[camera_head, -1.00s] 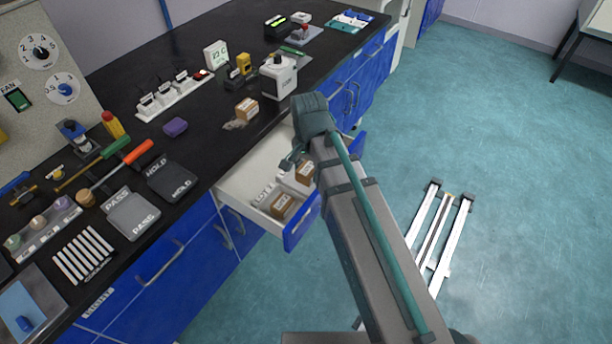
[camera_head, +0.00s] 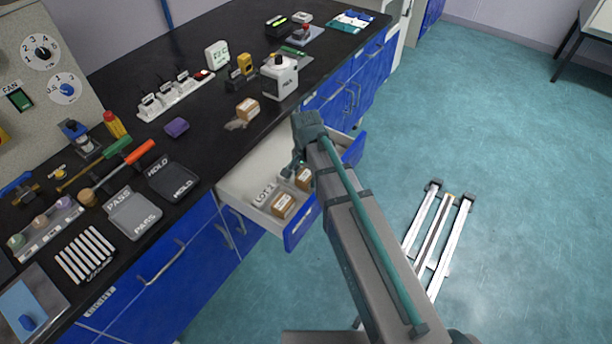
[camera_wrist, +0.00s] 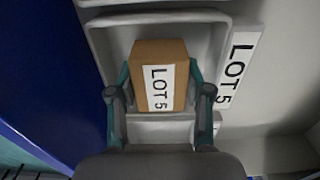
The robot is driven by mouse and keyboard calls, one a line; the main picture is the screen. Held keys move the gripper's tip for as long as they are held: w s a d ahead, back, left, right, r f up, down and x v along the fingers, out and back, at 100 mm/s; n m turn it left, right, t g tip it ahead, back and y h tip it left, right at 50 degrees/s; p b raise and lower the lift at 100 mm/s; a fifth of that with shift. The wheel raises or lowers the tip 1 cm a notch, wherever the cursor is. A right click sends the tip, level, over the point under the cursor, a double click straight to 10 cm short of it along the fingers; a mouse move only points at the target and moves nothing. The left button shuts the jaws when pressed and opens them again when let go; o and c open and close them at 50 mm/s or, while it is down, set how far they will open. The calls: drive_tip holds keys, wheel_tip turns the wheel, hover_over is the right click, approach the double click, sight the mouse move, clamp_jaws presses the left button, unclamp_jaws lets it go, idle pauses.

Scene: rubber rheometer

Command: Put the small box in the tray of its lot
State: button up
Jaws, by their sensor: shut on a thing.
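The small brown box (camera_wrist: 160,80), with a white label reading LOT 5, is held between the two fingers of my gripper (camera_wrist: 159,85) in the wrist view. It is framed by the rim of a pale tray (camera_wrist: 103,38); I cannot tell whether it touches the tray floor. A LOT 5 label (camera_wrist: 236,68) lies beside that tray on the right. In the head view my gripper (camera_head: 298,167) is inside the open drawer, with the held box (camera_head: 304,179) below it, partly hidden by my arm.
The open white drawer (camera_head: 243,184) has a blue front (camera_head: 302,224). Another brown box (camera_head: 284,205) sits in it nearer the front left, by a LOT label (camera_head: 264,193). A further brown box (camera_head: 248,109) stands on the black counter (camera_head: 215,130) among other items.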

sight(306, 175)
drive_tip(key=shift+f, duration=0.15)
drive_tip(key=o, duration=1.3)
drive_tip(key=shift+o, duration=0.2)
wheel_tip(306, 175, up, 12)
drive_tip(key=shift+r, duration=0.2)
